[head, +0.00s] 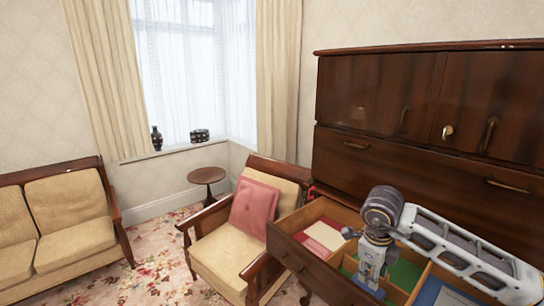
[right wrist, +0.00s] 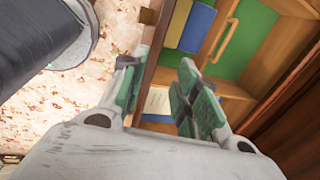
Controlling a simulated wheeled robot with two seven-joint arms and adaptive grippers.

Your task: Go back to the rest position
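My right arm comes in from the right in the head view. Its gripper (head: 370,278) points down at the open drawer (head: 318,268) of the dark wooden cabinet (head: 385,95). In the right wrist view the two green-padded fingers of this gripper (right wrist: 157,68) stand apart with nothing held between them. The drawer's front edge (right wrist: 150,60) shows in the gap between the fingers; I cannot tell whether they touch it. My left gripper is in neither view.
The drawer has green-lined compartments with red and white flat items (head: 322,236) at its left. An armchair (head: 225,250) with a pink cushion (head: 254,207) stands close to the drawer's left. A round side table (head: 206,175) and a sofa (head: 65,205) stand farther left. Patterned carpet (head: 150,255) lies open between.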

